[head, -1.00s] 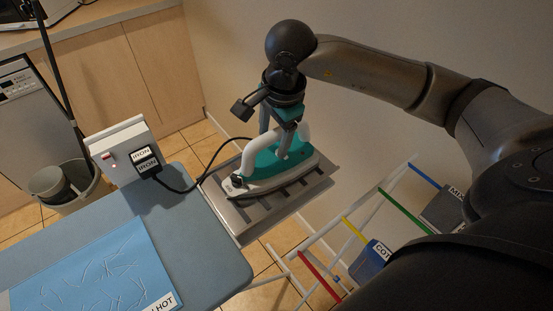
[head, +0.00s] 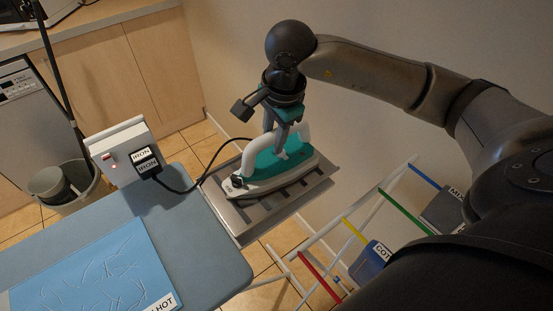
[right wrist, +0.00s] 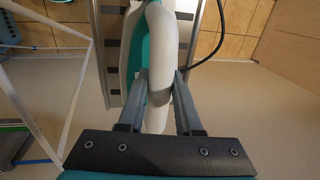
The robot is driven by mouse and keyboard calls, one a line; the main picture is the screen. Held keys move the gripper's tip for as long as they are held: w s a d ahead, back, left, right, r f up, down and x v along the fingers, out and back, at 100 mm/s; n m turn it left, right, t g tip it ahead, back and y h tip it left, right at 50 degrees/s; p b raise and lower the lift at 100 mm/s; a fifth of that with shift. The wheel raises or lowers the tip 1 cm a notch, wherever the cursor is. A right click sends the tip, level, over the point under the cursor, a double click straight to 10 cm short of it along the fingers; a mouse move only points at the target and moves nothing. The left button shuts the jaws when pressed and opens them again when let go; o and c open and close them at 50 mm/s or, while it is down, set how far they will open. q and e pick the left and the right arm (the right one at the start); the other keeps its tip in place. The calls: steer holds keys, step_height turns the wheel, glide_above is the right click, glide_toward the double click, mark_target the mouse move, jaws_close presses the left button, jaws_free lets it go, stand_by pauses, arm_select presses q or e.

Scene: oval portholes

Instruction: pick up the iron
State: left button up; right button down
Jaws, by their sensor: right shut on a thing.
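The iron (head: 265,175) is teal and white with a thick white handle. It sits on a slatted metal rest (head: 262,216) at the end of the ironing board. My right gripper (head: 283,138) comes down from above onto the handle. In the right wrist view the two fingers of my right gripper (right wrist: 158,88) lie on either side of the white handle (right wrist: 157,50), shut on it. A dark cord (head: 205,172) runs from the iron's side to a plug labelled IRON on a white socket box (head: 118,152). My left gripper is not in view.
The blue ironing board (head: 190,235) carries a light blue cloth (head: 92,275) with a partly hidden label reading HOT. A drying rack with coloured bars (head: 355,229) and labelled bins stands at right. A grey bucket (head: 72,187) stands on the floor at left.

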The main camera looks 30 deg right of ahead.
stand_by(0.7)
steer(key=shift+w+r, duration=0.15)
steer(key=shift+r, duration=0.5)
step_height(320, 180, up, 19)
steer(key=p, duration=0.3)
steer(key=c, duration=1.2)
jaws_free()
steer(key=shift+f, duration=0.1)
jaws_close()
